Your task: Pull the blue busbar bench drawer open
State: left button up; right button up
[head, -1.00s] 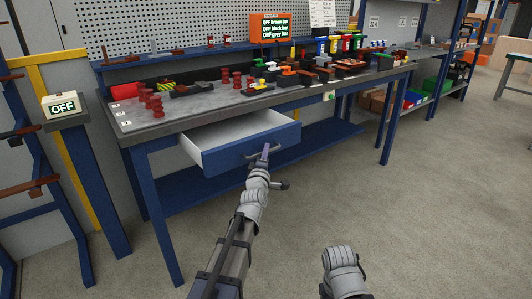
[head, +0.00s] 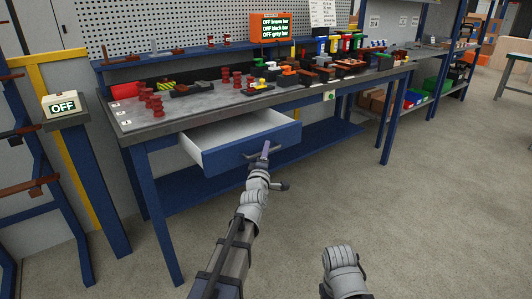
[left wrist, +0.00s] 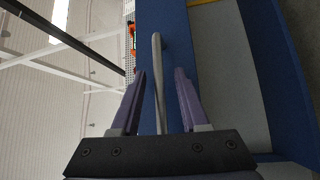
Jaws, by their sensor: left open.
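The blue busbar bench drawer (head: 225,154) stands pulled out from under the bench top, with its pale empty inside showing. Its grey bar handle (head: 250,157) is on the blue front. My left gripper (head: 266,147) is at the handle. In the left wrist view, the handle (left wrist: 157,60) runs between the two purple fingers of the left gripper (left wrist: 160,78). The fingers are open, with a gap on each side of the bar.
The bench top (head: 190,108) carries red insulators and several small parts. A blue lower shelf (head: 320,140) and a blue bench leg (head: 155,215) are below. An OFF sign box (head: 61,106) stands at left. The grey floor (head: 430,210) at right is clear.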

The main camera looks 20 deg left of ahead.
pick_arm(q)
jog(key=s+f, duration=0.1)
jog(key=s, duration=0.6)
jog(key=shift+s+d+b, duration=0.15)
jog(key=shift+d+b, duration=0.25)
jog(key=shift+b, duration=0.05)
jog(key=s+d+f+m+g+h, duration=0.35)
jog(key=d+f+m+g, duration=0.2)
jog(key=d+f, duration=0.25)
jog(key=s+d+f+m+g+h, duration=0.2)
jog(key=s+d+f+m+g, duration=0.2)
jog(key=d+f+m, duration=0.35)
jog(key=s+f+m+g+y, duration=0.2)
jog(key=s+f+m+g, duration=0.25)
jog(key=s, duration=0.55)
jog(key=s+f+m+g+y, duration=0.2)
jog(key=s+f+m+g, duration=0.25)
jog(key=s, duration=0.65)
notch_tip(320, 180, up, 33)
jog(key=g+p, duration=0.1)
jog(key=p, duration=3.2)
jog(key=shift+d, duration=0.15)
